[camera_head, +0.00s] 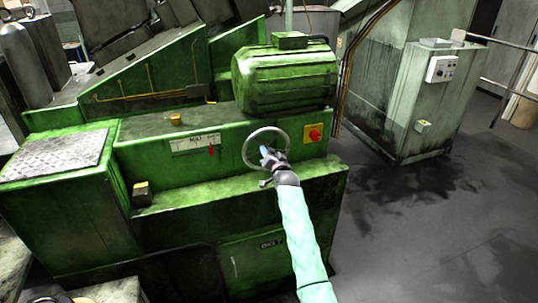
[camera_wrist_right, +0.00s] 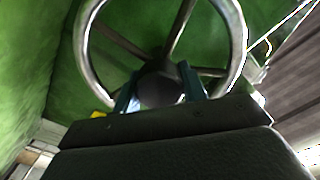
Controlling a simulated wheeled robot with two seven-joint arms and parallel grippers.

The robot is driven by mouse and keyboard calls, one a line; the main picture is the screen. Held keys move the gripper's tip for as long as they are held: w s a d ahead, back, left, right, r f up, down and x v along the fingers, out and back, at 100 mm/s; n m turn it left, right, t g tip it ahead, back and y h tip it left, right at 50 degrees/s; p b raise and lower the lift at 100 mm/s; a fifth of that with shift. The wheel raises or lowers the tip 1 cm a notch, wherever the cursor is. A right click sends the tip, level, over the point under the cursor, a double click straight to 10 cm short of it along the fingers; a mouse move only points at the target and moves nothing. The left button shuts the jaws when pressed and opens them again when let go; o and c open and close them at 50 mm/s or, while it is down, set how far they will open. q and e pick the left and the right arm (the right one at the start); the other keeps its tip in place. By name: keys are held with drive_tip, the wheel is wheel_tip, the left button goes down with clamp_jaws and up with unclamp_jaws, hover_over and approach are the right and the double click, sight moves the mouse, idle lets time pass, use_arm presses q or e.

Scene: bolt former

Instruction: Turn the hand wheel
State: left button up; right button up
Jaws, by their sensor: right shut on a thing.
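The hand wheel (camera_head: 245,146) is a pale metal ring on the front of the green machine. It fills the upper part of the right wrist view (camera_wrist_right: 240,40), with thin spokes running to a dark hub. My right gripper (camera_head: 267,155) reaches the wheel from below and in front, at the end of a pale mint sleeve. In the right wrist view its two teal fingers (camera_wrist_right: 160,90) stand on either side of the hub, shut on the wheel's middle. The exact contact is partly hidden by the gripper body. My left gripper is not in view.
A red button on a yellow plate (camera_head: 314,132) sits just right of the wheel. A ribbed green motor (camera_head: 285,80) is above it. A ledge (camera_head: 220,195) juts out below. A grey-green cabinet (camera_head: 420,95) stands at the right, with open floor (camera_head: 430,220) before it.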

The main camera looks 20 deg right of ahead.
drive_tip(key=shift+m, duration=1.2)
drive_tip(key=o, duration=1.4)
drive_tip(key=shift+s, duration=0.1)
drive_tip(key=shift+s+f, duration=0.15)
drive_tip(key=shift+s, duration=0.15)
use_arm(q)
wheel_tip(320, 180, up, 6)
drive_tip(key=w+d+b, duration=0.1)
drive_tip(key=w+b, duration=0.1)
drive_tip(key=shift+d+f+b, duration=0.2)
drive_tip(key=shift+b, duration=0.15)
use_arm(e)
drive_tip(key=shift+s+d, duration=0.2)
drive_tip(key=shift+s, duration=3.35)
